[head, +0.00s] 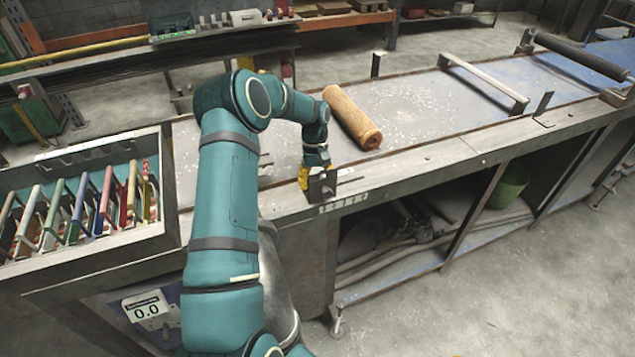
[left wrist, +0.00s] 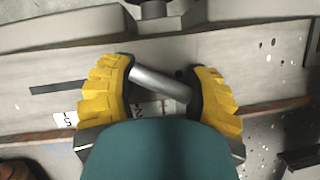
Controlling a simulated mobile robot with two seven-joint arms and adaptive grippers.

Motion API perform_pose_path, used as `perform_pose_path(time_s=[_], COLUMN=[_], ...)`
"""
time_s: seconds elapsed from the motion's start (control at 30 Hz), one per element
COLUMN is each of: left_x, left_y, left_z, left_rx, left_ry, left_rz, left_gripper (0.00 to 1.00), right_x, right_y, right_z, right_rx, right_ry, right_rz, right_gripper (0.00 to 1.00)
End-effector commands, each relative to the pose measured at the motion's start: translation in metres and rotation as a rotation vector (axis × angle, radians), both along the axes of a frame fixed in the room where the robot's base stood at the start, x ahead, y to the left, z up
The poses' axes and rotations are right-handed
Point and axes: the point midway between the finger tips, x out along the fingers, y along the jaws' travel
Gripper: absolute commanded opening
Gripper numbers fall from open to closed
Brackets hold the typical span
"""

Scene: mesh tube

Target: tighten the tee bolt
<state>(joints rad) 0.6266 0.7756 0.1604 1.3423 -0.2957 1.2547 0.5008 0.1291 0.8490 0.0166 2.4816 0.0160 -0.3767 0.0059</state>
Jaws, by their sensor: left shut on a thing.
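The tee bolt shows in the left wrist view as a smooth silver bar (left wrist: 163,84), lying slightly slanted between two yellow fingers. My left gripper (left wrist: 160,88) is shut on this bar, with a finger at each end of it. In the head view the left gripper (head: 318,178) is at the near edge of the bench, by a small dark metal block (head: 323,188). The bolt's shank and thread cannot be made out. My right gripper is in neither view.
A tan mesh tube (head: 352,118) lies on the bench behind the gripper. A metal crossbar (head: 484,80) and a dark roller (head: 580,57) stand farther right.

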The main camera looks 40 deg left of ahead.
Motion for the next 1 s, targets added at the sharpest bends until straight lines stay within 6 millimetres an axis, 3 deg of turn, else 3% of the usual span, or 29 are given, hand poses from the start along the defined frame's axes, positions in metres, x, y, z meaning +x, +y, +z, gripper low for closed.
perform_pose_path(time_s=[0.17,0.43,0.47,0.53,0.87,1.0], left_x=[0.001,0.001,0.001,0.001,0.001,0.004], left_y=[0.003,0.003,0.003,0.003,0.002,0.004], left_z=[0.002,0.002,0.002,0.002,0.002,0.012], left_rx=[0.006,0.007,0.007,0.007,0.004,0.004], left_ry=[-0.001,-0.003,-0.003,-0.003,-0.002,-0.004], left_rz=[-0.092,-0.095,-0.095,-0.095,-0.097,-0.096], left_gripper=[0.16,0.16,0.61,0.86,0.86,0.86], right_x=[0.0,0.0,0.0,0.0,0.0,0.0], right_y=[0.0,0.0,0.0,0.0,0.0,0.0], right_z=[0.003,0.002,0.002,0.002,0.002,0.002], right_rx=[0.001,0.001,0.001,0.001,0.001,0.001], right_ry=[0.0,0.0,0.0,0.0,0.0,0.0], right_rz=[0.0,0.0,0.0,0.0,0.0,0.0], right_gripper=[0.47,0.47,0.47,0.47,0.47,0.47])
